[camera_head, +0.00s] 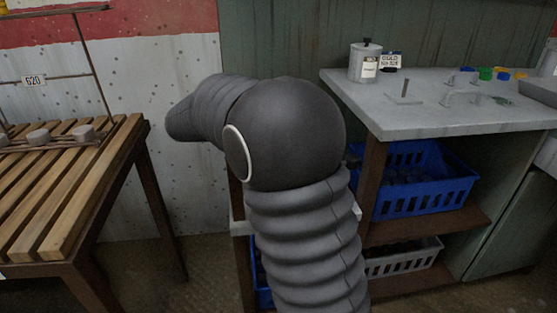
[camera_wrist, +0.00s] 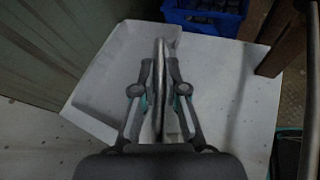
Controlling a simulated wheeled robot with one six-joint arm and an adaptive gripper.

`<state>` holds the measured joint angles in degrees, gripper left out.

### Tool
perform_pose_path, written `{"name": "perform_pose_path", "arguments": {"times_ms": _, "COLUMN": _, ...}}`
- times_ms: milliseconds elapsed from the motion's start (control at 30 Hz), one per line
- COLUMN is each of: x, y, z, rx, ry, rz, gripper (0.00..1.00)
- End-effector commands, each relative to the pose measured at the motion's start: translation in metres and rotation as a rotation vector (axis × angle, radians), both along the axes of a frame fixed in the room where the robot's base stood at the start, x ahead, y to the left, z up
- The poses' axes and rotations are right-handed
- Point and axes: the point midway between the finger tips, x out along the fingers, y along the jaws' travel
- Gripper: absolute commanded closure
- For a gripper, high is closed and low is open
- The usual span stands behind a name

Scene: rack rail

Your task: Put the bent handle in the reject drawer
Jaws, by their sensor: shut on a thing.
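My gripper (camera_wrist: 159,75) shows in the wrist view, with its two fingers shut on a thin grey metal handle (camera_wrist: 161,52). I see the handle nearly edge-on, so its bend cannot be made out. Beneath and to the left is a pale, open, tray-like drawer (camera_wrist: 98,72) with raised walls. The handle appears over the drawer's right part; its height above it is hard to tell. In the head view my arm hides the gripper, the held handle and most of the drawer; a pale edge (camera_head: 240,228) shows beside my arm.
A grey bench (camera_head: 440,120) at the right bears a lidded canister (camera_head: 365,61), a handle-shaped piece (camera_head: 462,97) and small coloured parts. Blue crate (camera_head: 425,190) and pale crate (camera_head: 400,262) sit on shelves below. A slatted wooden table (camera_head: 60,195) stands at the left.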

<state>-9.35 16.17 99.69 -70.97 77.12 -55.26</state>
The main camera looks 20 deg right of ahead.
Motion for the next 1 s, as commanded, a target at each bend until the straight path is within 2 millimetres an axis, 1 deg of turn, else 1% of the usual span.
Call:
{"name": "perform_pose_path", "arguments": {"times_ms": 33, "x": -0.001, "y": -0.001, "z": -0.009, "rx": -0.001, "ry": 0.004, "rz": 0.0, "gripper": 1.0}}
{"name": "perform_pose_path", "arguments": {"times_ms": 267, "x": -0.004, "y": -0.001, "z": -0.038, "rx": -0.001, "ry": 0.003, "rz": 0.0, "gripper": 1.0}}
{"name": "perform_pose_path", "arguments": {"times_ms": 500, "x": -0.004, "y": 0.0, "z": -0.079, "rx": -0.002, "ry": 0.004, "rz": 0.002, "gripper": 1.0}}
{"name": "perform_pose_path", "arguments": {"times_ms": 600, "x": -0.004, "y": 0.0, "z": -0.09, "rx": -0.001, "ry": 0.002, "rz": 0.002, "gripper": 1.0}}
{"name": "perform_pose_path", "arguments": {"times_ms": 767, "x": -0.004, "y": 0.0, "z": -0.099, "rx": 0.0, "ry": 0.002, "rz": 0.001, "gripper": 1.0}}
{"name": "perform_pose_path", "arguments": {"times_ms": 1000, "x": -0.004, "y": 0.0, "z": -0.128, "rx": -0.002, "ry": 0.003, "rz": 0.001, "gripper": 1.0}}
